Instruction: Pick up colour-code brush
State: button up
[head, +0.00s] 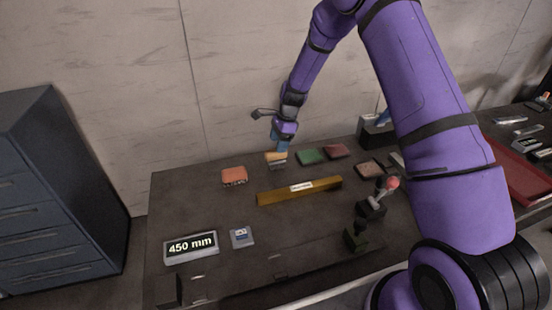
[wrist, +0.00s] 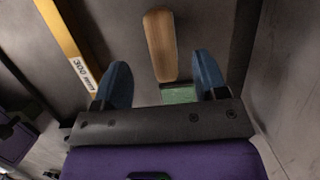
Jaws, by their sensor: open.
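The colour-code brush seems to be the piece with a tan wooden top (head: 275,156) and a greyish lower part near the back of the dark table. In the wrist view its wooden top (wrist: 160,45) is a long rounded bar. My gripper (head: 279,146) is directly above or just behind the brush in the head view, pointing down. The wooden bar lies roughly in line with the gap, beyond the fingers. Whether a finger touches it, I cannot tell.
A green block (head: 311,156) and a red block (head: 336,151) lie right of the brush, an orange block (head: 234,175) left. A yellow bar (head: 320,190) lies in front. The wall is close behind.

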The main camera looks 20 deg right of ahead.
aim_at(275, 155)
jog(key=shift+d+x, duration=0.2)
jog(key=shift+x, duration=3.1)
jog(key=shift+w+f, duration=0.1)
jog(key=c, duration=1.1)
jog(key=shift+o, duration=0.2)
jog(key=shift+r, duration=0.95)
jog(key=shift+s+d+r, duration=0.15)
jog(key=shift+s+r, duration=0.05)
jog(key=shift+r, duration=0.25)
jog(key=shift+s+d+r, duration=0.1)
jog(key=shift+s+r, duration=0.05)
jog(key=shift+r, duration=0.3)
jog(key=s+d, duration=0.2)
jog(key=s, duration=0.2)
jog(key=s+d+r, duration=0.1)
jog(key=s+d, duration=0.2)
jog(key=s, duration=0.2)
jog(key=s+d, duration=0.2)
jog(key=s, duration=0.2)
jog(key=shift+s+d+r, duration=0.15)
